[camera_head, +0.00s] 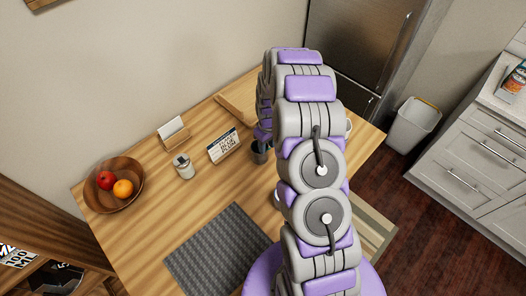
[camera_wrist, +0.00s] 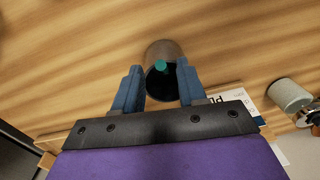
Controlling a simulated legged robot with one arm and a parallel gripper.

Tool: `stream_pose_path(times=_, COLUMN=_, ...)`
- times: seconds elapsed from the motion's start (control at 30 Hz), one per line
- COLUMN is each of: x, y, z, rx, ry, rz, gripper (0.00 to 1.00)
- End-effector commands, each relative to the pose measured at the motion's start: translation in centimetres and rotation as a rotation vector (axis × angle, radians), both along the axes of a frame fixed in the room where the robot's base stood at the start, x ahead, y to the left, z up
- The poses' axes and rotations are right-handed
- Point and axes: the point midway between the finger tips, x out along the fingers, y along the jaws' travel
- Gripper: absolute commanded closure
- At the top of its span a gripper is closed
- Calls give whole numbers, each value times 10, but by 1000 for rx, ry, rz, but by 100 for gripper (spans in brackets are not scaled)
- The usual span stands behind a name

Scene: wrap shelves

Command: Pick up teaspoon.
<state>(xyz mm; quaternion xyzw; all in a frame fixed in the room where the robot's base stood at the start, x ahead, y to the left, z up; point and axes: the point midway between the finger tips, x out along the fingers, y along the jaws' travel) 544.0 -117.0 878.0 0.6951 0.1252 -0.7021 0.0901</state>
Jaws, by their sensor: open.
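No teaspoon shape can be made out clearly. In the wrist view, a dark round cup (camera_wrist: 164,49) stands on the wooden table, with a small teal tip (camera_wrist: 160,67) showing in it. I cannot tell whether this tip is the end of the teaspoon. My gripper (camera_wrist: 158,64) is open above the cup, with one blue finger on each side of the teal tip and nothing held. In the head view, the dark cup (camera_head: 260,153) is partly covered by my arm, and my gripper is mostly hidden there.
On the table (camera_head: 145,215) are a fruit bowl (camera_head: 128,172), a small jar (camera_head: 184,169), a sign (camera_head: 223,146) close by the cup, a card holder (camera_head: 173,133) and a grey placemat (camera_head: 220,250). A wooden board (camera_head: 236,103) lies near the wall. A bin (camera_head: 413,125) stands beyond the table.

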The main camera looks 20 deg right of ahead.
Motion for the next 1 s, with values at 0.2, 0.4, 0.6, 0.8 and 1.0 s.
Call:
stream_pose_path(times=0.2, x=0, y=1, z=-6, rx=-1, ry=-1, rz=0, gripper=59)
stream_pose_path(times=0.4, x=0, y=-1, z=-6, rx=2, ry=-2, rz=0, gripper=72)
stream_pose_path(times=0.6, x=0, y=-1, z=-6, rx=2, ry=-2, rz=0, gripper=91)
stream_pose_path(times=0.8, x=0, y=0, z=-6, rx=1, ry=-2, rz=0, gripper=100)
stream_pose_path(times=1.0, x=0, y=0, z=-6, rx=1, ry=-2, rz=0, gripper=100)
